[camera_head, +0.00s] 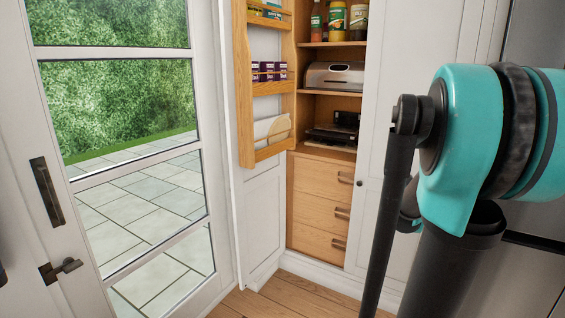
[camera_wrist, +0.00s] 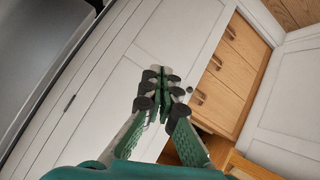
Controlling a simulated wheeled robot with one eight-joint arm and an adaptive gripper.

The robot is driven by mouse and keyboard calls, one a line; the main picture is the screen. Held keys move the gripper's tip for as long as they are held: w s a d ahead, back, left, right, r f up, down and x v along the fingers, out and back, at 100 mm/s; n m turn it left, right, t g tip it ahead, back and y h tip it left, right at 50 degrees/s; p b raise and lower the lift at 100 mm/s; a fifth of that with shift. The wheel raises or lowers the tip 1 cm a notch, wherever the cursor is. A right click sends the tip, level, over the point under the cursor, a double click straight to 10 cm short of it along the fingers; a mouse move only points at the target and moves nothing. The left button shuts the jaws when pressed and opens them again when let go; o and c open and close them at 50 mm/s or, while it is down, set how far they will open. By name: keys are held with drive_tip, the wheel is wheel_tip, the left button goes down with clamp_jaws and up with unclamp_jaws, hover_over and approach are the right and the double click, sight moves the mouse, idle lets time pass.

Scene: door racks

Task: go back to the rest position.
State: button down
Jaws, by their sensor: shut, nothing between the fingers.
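My gripper (camera_wrist: 158,78) shows in the wrist view, with its green-padded fingers closed together and nothing between them. Behind its fingertips in that view is a white cabinet door (camera_wrist: 120,80), with a small dark knob near the drawers. I cannot tell how far the fingertips are from this door. The head view shows my teal and black arm at the right, but the gripper itself is not seen there.
An open pantry door with a wooden rack (camera_head: 247,85) stands left of shelves holding jars and a toaster (camera_head: 334,76). Wooden drawers (camera_head: 318,213) are below. A glazed white door (camera_head: 130,150) with a dark handle is at left. Some wooden floor (camera_head: 290,296) is clear.

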drive_tip(key=s+a+f+n+g+y, duration=0.1)
drive_tip(key=s+a+f+g+y, duration=0.1)
drive_tip(key=s+a+f, duration=0.5)
drive_tip(key=s+a+f+g+y, duration=0.2)
drive_tip(key=s+a+f+y, duration=0.2)
drive_tip(key=s+a+f, duration=0.4)
drive_tip(key=s+a, duration=0.7)
drive_tip(key=a, duration=0.1)
drive_tip(key=shift+s+f+n, duration=0.3)
drive_tip(key=shift+s+n, duration=0.05)
drive_tip(key=shift+n, duration=0.05)
